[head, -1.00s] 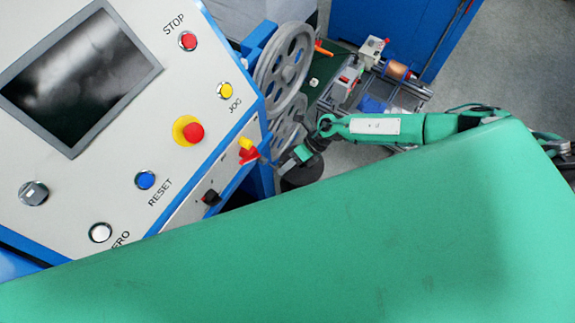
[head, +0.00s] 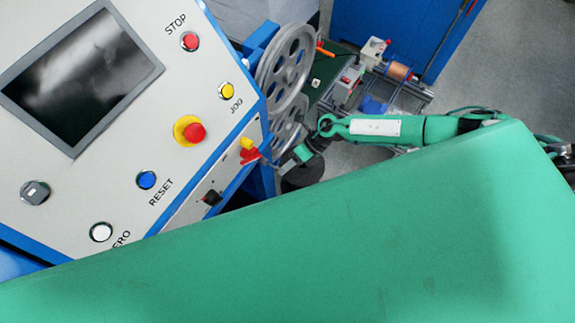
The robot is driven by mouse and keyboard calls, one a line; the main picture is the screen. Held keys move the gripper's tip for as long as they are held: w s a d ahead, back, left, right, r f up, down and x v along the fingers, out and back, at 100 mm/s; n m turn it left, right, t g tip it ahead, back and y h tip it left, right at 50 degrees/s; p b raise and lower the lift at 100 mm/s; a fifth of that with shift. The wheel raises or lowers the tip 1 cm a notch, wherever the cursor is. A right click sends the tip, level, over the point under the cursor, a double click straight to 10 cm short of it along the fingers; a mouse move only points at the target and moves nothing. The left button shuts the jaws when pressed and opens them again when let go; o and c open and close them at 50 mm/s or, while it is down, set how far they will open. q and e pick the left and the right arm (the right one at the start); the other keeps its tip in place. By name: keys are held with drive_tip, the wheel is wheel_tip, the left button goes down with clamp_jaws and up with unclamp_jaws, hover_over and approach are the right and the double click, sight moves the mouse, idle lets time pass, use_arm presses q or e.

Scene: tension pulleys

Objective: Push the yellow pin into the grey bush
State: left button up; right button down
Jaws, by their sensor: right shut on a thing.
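The yellow pin (head: 247,143) shows as a small yellow piece at the right edge of the control panel, just above a red part (head: 250,156). My right gripper (head: 268,159) reaches in from the right, its fingertips at the red and yellow parts, and it is shut on the pin. The grip itself is small and partly hidden. I cannot make out the grey bush, nor whether the pin touches it. My left gripper is not in view.
The panel (head: 120,150) with screen and several buttons fills the left. Grey spoked pulleys (head: 287,68) stand above my gripper. A bench with small devices (head: 375,85) and a blue cabinet (head: 385,30) are behind.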

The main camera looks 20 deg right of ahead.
drive_tip(key=shift+w+a, duration=0.1)
drive_tip(key=shift+w+a+b, duration=0.45)
drive_tip(key=shift+w+a, duration=0.4)
drive_tip(key=shift+w, duration=0.3)
drive_tip(key=shift+w+a, duration=0.15)
drive_tip(key=shift+a, duration=0.05)
drive_tip(key=shift+w+r, duration=0.1)
idle(0.7)
drive_tip(key=c, duration=1)
unclamp_jaws()
drive_tip(key=shift+c, duration=0.2)
